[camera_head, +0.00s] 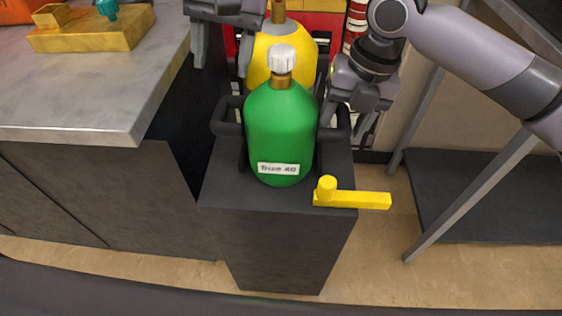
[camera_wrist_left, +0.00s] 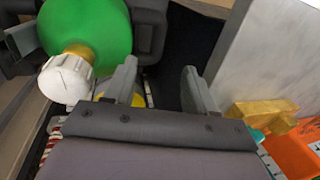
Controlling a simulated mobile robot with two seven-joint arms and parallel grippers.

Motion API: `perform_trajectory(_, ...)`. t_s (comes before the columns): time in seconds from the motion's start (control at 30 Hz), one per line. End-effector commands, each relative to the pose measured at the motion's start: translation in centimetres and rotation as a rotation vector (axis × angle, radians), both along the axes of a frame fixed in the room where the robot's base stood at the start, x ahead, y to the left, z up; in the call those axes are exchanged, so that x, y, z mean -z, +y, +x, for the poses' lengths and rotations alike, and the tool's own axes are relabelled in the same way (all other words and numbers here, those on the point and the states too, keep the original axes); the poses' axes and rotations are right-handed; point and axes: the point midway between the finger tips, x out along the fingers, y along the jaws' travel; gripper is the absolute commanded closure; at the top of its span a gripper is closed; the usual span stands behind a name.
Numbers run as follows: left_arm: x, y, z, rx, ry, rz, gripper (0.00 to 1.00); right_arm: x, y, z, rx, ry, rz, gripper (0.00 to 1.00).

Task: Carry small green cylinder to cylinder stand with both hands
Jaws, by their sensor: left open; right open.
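The green cylinder (camera_head: 281,130) stands upright with a white cap and a "Size 40" label. It rests on a dark block-shaped stand (camera_head: 285,230), between two dark side brackets. My left gripper (camera_head: 222,55) is open and empty, above and behind the cylinder to the left, apart from it. In the left wrist view, the green cylinder (camera_wrist_left: 92,32) and its white cap lie left of my open left gripper (camera_wrist_left: 158,82). My right gripper (camera_head: 342,118) is open at the cylinder's right side, by the right bracket; whether it touches is unclear.
A yellow cylinder (camera_head: 277,48) stands behind the green one. A yellow lever (camera_head: 352,198) sticks out at the stand's front right. A metal-topped counter (camera_head: 85,105) with a yellow block (camera_head: 90,30) is at left. A dark-shelved rack (camera_head: 490,195) is at right.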

Motion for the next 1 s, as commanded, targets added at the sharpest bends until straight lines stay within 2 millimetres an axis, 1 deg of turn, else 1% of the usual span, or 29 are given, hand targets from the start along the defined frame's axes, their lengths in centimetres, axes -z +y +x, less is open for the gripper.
perform_trajectory(0.17,-0.2,0.0,0.0,0.0,0.001,0.0,0.45,-2.1,-0.3,0.1,0.001,-0.004,0.002,0.45)
perform_trajectory(0.4,-0.1,0.0,0.0,-0.001,0.001,0.001,0.45,-7.2,-1.2,0.1,0.001,-0.004,0.003,0.45)
perform_trajectory(0.5,-0.1,0.0,0.0,-0.001,0.001,0.001,0.45,-9.0,-1.6,0.0,0.001,-0.003,0.002,0.45)
perform_trajectory(0.6,-0.1,0.0,0.0,-0.002,0.001,0.001,0.45,-10.4,-1.8,0.0,0.0,-0.002,0.002,0.45)
perform_trajectory(0.7,-0.1,0.0,0.0,-0.002,0.001,0.001,0.45,-11.3,-2.0,0.0,0.001,-0.002,0.0,0.45)
perform_trajectory(0.8,-0.1,0.1,0.0,-0.002,0.001,0.001,0.45,-11.7,-2.1,0.0,0.0,-0.001,0.0,0.45)
perform_trajectory(1.0,-0.1,0.1,0.0,-0.002,0.001,0.001,0.45,-11.8,-2.1,0.0,0.0,-0.001,0.001,0.45)
